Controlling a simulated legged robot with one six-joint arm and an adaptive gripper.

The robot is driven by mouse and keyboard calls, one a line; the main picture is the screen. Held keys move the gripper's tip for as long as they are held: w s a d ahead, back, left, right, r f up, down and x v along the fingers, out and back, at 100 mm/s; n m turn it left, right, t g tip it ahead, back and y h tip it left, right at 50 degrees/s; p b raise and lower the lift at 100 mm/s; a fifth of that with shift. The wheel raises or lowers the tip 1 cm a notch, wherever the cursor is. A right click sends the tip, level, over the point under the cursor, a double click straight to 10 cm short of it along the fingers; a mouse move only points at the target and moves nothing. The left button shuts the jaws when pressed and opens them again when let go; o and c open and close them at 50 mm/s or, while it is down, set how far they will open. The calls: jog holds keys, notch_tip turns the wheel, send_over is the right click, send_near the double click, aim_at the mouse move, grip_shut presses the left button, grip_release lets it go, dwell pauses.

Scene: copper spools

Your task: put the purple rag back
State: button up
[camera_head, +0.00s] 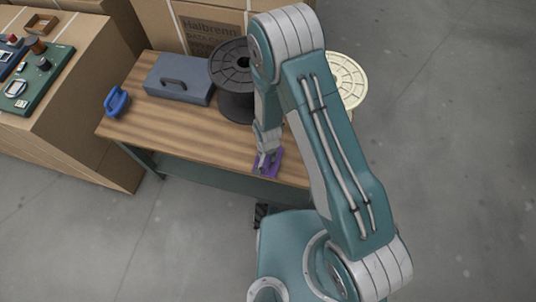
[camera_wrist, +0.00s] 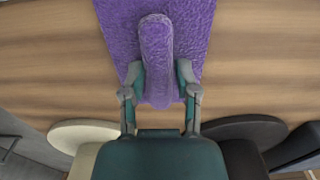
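The purple rag (camera_head: 273,167) lies at the front edge of the wooden table (camera_head: 190,130). In the wrist view the rag (camera_wrist: 115,25) lies flat, with a long raised ridge (camera_wrist: 156,50) down its middle. My gripper (camera_head: 265,158) is down at the rag, pointing at the tabletop. In the wrist view the fingers of my gripper (camera_wrist: 160,78) stand on either side of the ridge's near end, apart and close to it. I cannot tell whether both fingertips touch it. My arm hides part of the table in the head view.
A black spool (camera_head: 233,85) and a cream spool (camera_head: 347,80) stand on the table behind my arm. A blue-grey case (camera_head: 180,78) and a blue object (camera_head: 117,101) are at the left. Cardboard boxes (camera_head: 60,115) stand left and behind. Tabletop at front left is clear.

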jog(key=shift+o, duration=0.2)
notch_tip(320, 180, up, 12)
dwell(0.8)
jog(key=shift+r, duration=0.2)
jog(key=d+r+t, duration=0.1)
jog(key=d+r, duration=0.2)
jog(key=r, duration=0.4)
jog(key=w+d+r+n+t, duration=0.1)
jog(key=d+r, duration=0.3)
jog(key=r, duration=0.4)
jog(key=d+r+t, duration=0.1)
jog(key=d+r, duration=0.2)
jog(key=r, duration=0.4)
jog(key=s+d+r+n+t, duration=0.1)
jog(key=s+d+r+t, duration=0.1)
jog(key=s+d+r, duration=0.6)
jog(key=s+r, duration=0.3)
jog(key=r, duration=0.1)
jog(key=shift+s+d+r+t, duration=0.3)
jog(key=shift+s+d+r, duration=0.05)
